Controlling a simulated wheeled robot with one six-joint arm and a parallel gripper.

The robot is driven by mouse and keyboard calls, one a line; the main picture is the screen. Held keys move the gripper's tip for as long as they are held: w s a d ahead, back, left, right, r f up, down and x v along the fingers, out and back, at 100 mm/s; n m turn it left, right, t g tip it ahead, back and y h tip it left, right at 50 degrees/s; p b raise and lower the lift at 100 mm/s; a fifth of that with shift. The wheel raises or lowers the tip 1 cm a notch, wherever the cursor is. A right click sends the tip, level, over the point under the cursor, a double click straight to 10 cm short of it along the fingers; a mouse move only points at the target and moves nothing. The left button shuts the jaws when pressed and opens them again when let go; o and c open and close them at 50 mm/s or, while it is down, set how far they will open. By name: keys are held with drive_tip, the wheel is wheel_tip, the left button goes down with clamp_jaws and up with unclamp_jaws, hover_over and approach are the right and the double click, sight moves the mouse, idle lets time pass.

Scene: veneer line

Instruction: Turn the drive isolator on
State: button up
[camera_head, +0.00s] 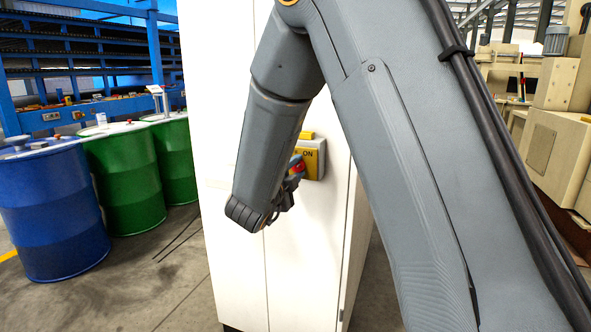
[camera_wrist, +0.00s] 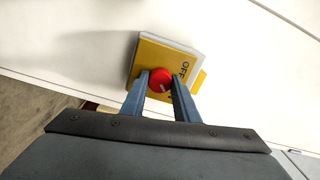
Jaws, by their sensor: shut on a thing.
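My gripper (camera_wrist: 160,84) is shut on the red knob, one finger on each side. In the head view my gripper (camera_head: 298,168) is at the isolator's left side, and my wrist hides part of the plate.
The tall white cabinet (camera_head: 228,130) carries the isolator. Blue (camera_head: 52,215) and green drums (camera_head: 125,180) stand to its left, with cables on the floor (camera_head: 175,270). Beige machinery (camera_head: 560,130) stands at the right. The cabinet front below the isolator is clear.

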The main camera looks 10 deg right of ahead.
drive_tip(key=o, duration=1.1)
drive_tip(key=shift+a, duration=0.2)
drive_tip(key=shift+c, duration=0.2)
drive_tip(key=shift+d, duration=0.1)
drive_tip(key=b+v, duration=0.1)
drive_tip(key=v, duration=0.6)
drive_tip(key=shift+s+a, duration=0.25)
drive_tip(key=shift+s, duration=0.05)
